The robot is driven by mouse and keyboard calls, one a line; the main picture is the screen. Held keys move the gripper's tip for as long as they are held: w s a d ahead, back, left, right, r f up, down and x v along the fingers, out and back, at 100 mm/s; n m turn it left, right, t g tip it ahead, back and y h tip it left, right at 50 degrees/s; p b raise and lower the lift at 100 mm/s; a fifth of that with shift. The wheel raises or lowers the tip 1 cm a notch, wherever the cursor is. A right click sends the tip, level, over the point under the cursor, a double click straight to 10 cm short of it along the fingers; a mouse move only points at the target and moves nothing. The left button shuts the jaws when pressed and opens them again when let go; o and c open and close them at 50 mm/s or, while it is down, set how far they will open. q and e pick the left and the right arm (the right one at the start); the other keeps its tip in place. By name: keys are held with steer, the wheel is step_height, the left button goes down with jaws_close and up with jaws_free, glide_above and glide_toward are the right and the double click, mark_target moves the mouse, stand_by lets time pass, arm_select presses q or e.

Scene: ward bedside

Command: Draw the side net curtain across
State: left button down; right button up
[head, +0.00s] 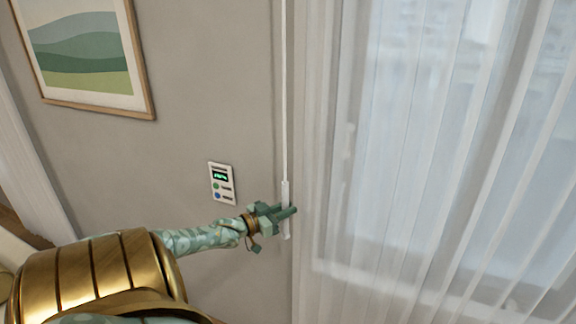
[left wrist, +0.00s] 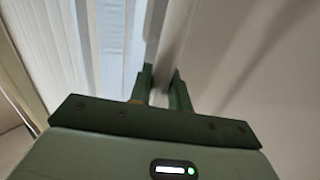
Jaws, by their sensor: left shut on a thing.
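The net curtain (head: 400,170) is a sheer white cloth that hangs in folds over the window on the right of the head view. It also shows at the left of the left wrist view (left wrist: 28,55). A thin white draw wand (head: 285,110) hangs upright along the curtain's left edge, with a thicker handle (head: 286,190) at its lower end. My left gripper (head: 287,211) is shut on this handle. In the left wrist view, my left gripper's fingers (left wrist: 161,88) stand either side of the pale wand. My right gripper is not in view.
A wall panel (head: 222,184) with a small green display is fixed to the wall left of my left gripper. A framed landscape picture (head: 84,50) hangs at the upper left. The wall between them is bare.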

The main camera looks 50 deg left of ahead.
arm_select(q)
steer(key=shift+a, duration=0.15)
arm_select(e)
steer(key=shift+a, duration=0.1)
